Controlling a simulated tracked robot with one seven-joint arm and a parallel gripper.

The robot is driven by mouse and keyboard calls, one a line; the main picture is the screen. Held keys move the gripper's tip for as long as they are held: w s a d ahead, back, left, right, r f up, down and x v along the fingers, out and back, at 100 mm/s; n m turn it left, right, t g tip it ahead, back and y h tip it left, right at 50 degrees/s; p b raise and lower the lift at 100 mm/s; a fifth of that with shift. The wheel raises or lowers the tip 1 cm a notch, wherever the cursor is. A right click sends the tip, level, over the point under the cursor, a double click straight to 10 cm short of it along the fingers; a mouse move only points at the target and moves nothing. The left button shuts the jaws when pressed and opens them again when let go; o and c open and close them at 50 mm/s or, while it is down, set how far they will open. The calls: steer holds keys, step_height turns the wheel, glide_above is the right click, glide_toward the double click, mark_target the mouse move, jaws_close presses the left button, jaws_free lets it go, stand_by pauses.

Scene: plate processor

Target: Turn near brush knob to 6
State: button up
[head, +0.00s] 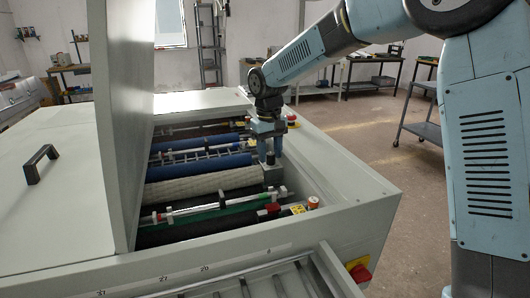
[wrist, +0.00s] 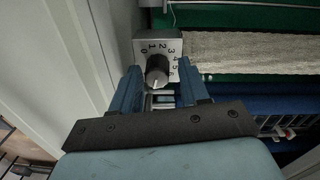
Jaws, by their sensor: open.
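The brush knob (wrist: 157,68) is a dark round knob on a silver dial plate (wrist: 145,45) with printed numbers around it. A small pale mark shows at its lower edge in the wrist view, but I cannot tell exactly which number it points to. My gripper (wrist: 159,72) is open, with one blue finger on each side of the knob and gaps visible at the sides. In the head view my gripper (head: 270,158) points down over a grey block (head: 272,176) at the end of the beige brush roller (head: 200,186); the knob itself is hidden there.
The raised lid (head: 120,110) stands left of the open processor bay. Blue rollers and green bars (head: 212,210) lie inside it. Red buttons (head: 313,202) sit on the right rim. The right housing wall (head: 350,195) is close to my gripper.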

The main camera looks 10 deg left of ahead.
mark_target(269, 154)
steer(key=shift+w+d+r, duration=0.1)
steer(key=shift+w, duration=0.1)
steer(key=shift+w+r, duration=0.1)
steer(key=shift+r, duration=0.45)
steer(key=shift+s+a+r, duration=0.15)
steer(key=shift+r, duration=1.5)
steer(key=shift+s+a+r, duration=0.1)
steer(key=shift+s+r, duration=0.05)
steer(key=shift+r, duration=1.5)
steer(key=m, duration=0.5)
steer(key=shift+w+r, duration=0.1)
steer(key=shift+r, duration=0.25)
step_height(269, 154, up, 5)
steer(key=m, duration=1.8)
steer(key=f, duration=1.3)
steer(key=shift+w+d+f, duration=0.15)
steer(key=shift+d+f, duration=0.1)
steer(key=shift+f, duration=0.05)
